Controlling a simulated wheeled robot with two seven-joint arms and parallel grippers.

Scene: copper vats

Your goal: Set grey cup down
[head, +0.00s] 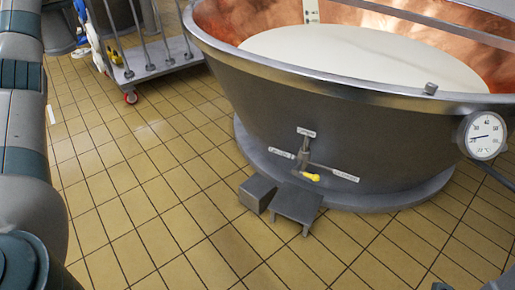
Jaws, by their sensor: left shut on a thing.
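No grey cup can be made out for certain in the head view. A small grey piece (430,88) sits on the rim of the large vat (330,130); it is too small to tell whether it is a cup. My left arm runs down the left edge of the view, but its fingers and anything between them are outside the picture. My right gripper does not show.
The vat holds white liquid (365,55) and carries a round dial (485,135) and a yellow-handled valve (311,177). A grey step (297,203) stands before it. A wheeled trolley (155,62) stands at the back left. The tiled floor (150,190) between is clear.

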